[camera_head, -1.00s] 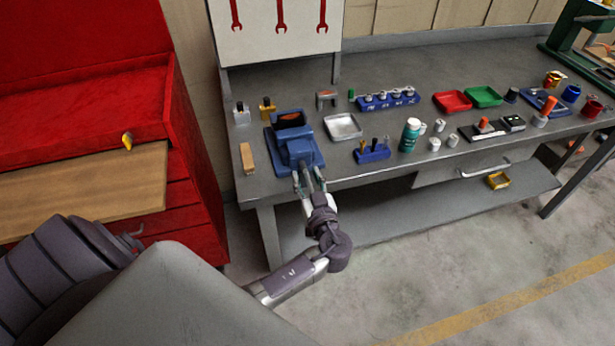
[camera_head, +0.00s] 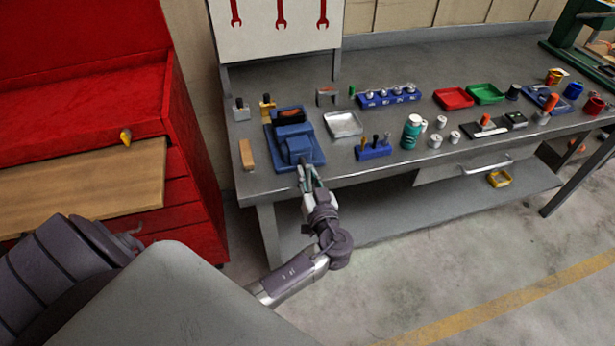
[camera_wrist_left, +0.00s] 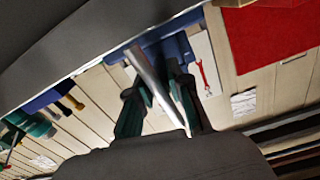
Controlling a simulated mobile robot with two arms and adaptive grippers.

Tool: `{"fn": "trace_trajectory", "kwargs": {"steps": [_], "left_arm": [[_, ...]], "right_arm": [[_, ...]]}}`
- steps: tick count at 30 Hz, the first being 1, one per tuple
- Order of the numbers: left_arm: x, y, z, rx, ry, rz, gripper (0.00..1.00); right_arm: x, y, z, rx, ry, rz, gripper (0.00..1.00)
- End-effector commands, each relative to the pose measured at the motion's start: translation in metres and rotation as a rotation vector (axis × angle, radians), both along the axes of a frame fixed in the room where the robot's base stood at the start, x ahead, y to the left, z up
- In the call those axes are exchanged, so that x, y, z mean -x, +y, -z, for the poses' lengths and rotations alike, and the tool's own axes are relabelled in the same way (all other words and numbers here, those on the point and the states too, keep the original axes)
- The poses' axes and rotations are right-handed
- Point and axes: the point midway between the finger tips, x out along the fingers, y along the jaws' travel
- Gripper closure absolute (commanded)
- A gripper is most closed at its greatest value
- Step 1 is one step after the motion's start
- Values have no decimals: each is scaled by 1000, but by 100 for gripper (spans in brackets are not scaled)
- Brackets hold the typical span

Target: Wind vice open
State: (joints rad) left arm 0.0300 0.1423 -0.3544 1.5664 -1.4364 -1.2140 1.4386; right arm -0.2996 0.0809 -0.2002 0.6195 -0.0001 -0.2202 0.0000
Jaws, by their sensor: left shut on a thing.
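The blue vice (camera_head: 297,152) sits at the front left of the grey workbench, with an orange-brown piece (camera_head: 290,115) showing at its far block. My left gripper (camera_head: 306,174) is at the vice's near end, by the bench's front edge. In the left wrist view, its dark green fingers (camera_wrist_left: 156,88) are closed around a silver bar (camera_wrist_left: 148,72), the vice handle. The blue vice body (camera_wrist_left: 170,48) shows beyond the fingers. The handle is mostly hidden by the gripper in the head view. My right gripper is not in view.
A wooden block (camera_head: 247,155) lies left of the vice. A silver tray (camera_head: 343,124), a blue tool holder (camera_head: 373,152) and a teal bottle (camera_head: 411,133) stand to its right. A red cabinet (camera_head: 190,150) is close on the left. Clear floor lies before the bench.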

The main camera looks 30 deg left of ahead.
Motion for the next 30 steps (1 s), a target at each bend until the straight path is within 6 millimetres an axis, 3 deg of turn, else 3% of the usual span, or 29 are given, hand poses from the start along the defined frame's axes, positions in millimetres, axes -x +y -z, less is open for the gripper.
{"fn": "trace_trajectory", "kwargs": {"steps": [12,30], "left_arm": [[1,0,2,-245,289,0,100],[1,0,-1,-617,724,1,100]], "right_arm": [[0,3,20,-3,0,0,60],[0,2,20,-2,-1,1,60]]}}
